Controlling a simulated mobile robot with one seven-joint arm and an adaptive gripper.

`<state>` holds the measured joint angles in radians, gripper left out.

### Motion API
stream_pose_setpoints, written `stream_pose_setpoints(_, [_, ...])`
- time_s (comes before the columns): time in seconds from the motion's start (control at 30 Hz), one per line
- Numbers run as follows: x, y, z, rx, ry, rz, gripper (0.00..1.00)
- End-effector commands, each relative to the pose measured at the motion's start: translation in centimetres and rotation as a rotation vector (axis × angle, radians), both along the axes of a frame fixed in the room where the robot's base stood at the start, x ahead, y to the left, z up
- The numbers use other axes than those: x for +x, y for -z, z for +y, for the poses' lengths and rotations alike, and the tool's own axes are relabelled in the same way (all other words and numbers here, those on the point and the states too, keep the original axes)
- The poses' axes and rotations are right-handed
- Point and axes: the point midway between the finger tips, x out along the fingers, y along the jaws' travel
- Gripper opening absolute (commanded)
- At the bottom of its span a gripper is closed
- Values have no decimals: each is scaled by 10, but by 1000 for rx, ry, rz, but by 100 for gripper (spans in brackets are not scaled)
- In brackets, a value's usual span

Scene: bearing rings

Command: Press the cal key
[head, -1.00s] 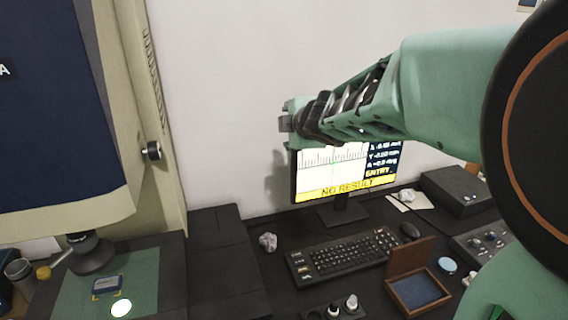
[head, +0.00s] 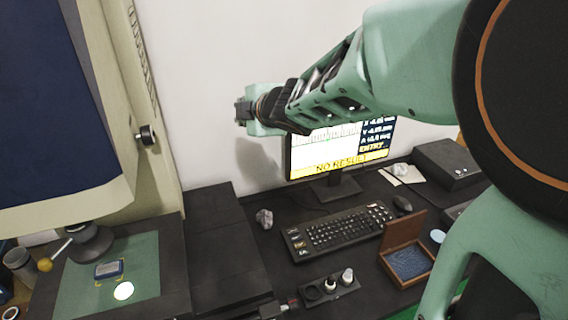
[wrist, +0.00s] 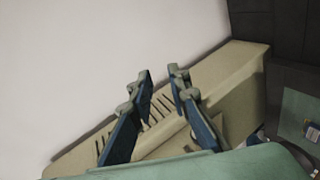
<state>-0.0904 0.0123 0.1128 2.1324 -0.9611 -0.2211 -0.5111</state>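The black keyboard (head: 338,232) lies on the dark desk in front of the monitor (head: 340,150). A few of its left-edge keys have coloured marks, but no cal label can be read at this size. The monitor shows a yellow "NO RESULT" bar and an "ENTRY" line. My gripper (head: 243,112) is high in front of the white wall, left of the monitor and well above the keyboard, touching nothing. In the wrist view its two blue fingers (wrist: 161,76) stand apart with nothing between them. The keyboard does not show in the wrist view.
A large beige machine (head: 146,135) stands at left above a green stage (head: 145,260).

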Motion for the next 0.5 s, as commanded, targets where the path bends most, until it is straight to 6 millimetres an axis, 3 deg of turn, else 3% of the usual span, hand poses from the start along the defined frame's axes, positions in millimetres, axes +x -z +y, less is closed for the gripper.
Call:
stream_pose_setpoints(0.13, [0,0,0,0,0,0,0])
stream_pose_setpoints(0.5, [0,0,0,0,0,0,0])
